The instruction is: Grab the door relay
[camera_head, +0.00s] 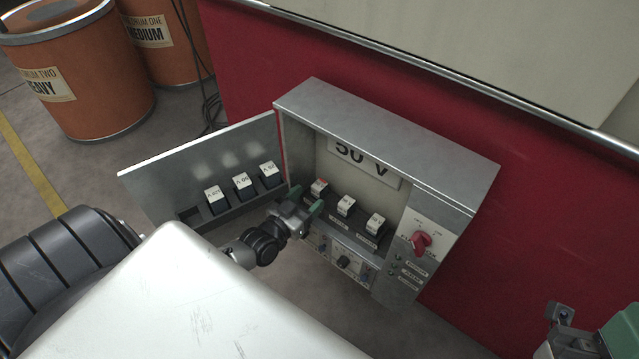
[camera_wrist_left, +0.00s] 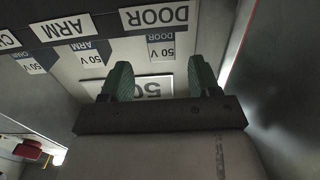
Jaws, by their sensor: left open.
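In the left wrist view the DOOR label (camera_wrist_left: 155,16) is upside down, and the door relay (camera_wrist_left: 161,47), marked 50 V, shows beyond and between the fingertips. My left gripper (camera_head: 304,207) is open and empty, just in front of and below the door relay; its green fingers (camera_wrist_left: 158,82) also show in the wrist view. I cannot tell whether they touch the relay. The gripper hides the door label in the head view.
The arm relay (camera_head: 346,205) and a third relay (camera_head: 376,223) sit to the right. The open cabinet door (camera_head: 160,178) at left holds three spare relays (camera_head: 242,184). A red switch (camera_head: 421,242) is on the right panel. Orange drums (camera_head: 95,95) stand far left.

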